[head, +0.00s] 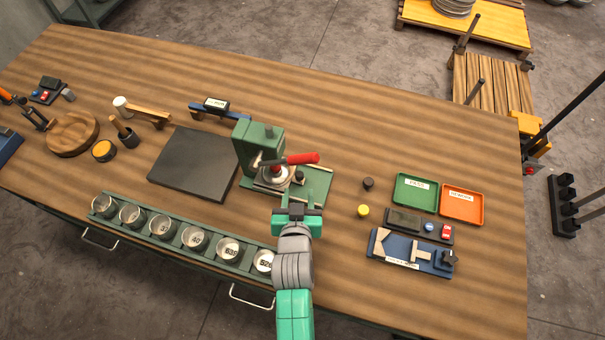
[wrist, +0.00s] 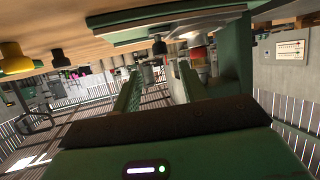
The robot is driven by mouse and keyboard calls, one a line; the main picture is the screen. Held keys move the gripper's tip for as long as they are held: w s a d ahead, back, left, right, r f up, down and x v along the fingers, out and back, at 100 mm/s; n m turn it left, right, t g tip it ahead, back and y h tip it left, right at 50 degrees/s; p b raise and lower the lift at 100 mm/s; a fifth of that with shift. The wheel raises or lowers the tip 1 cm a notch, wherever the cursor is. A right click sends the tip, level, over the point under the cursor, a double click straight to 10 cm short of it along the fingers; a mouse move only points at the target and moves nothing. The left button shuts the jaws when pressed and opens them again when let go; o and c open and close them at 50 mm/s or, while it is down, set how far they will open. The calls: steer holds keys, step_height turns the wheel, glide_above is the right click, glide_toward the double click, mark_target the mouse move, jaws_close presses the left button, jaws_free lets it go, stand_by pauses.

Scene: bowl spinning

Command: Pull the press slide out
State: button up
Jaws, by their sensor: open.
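The green press (head: 258,148) stands upright on the workbench with its red-handled lever (head: 303,159) pointing right. Its green base (head: 318,184) extends right, with a round metal piece at the press foot. The slide is hard to separate from the base and lies partly behind my gripper. My gripper (head: 297,210) is at the near edge of the press base. In the wrist view, which looks upside down, my gripper (wrist: 156,86) has its two green fingers apart, with no object clearly held between them. The press (wrist: 236,50) fills the upper right there. Contact cannot be told.
A dark square plate (head: 193,163) lies left of the press. A green rack (head: 178,235) of several bowls runs along the near edge. To the right are a yellow knob (head: 363,211), a green tray (head: 416,190), an orange tray (head: 462,203) and a blue fixture (head: 412,254).

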mark_target(299, 178)
steer(key=shift+w+f, duration=0.2)
steer(key=shift+w, duration=0.05)
steer(key=b+x, duration=0.1)
steer(key=x, duration=0.5)
steer(key=shift+w+f, duration=0.1)
steer(key=shift+w, duration=0.3)
jaws_close()
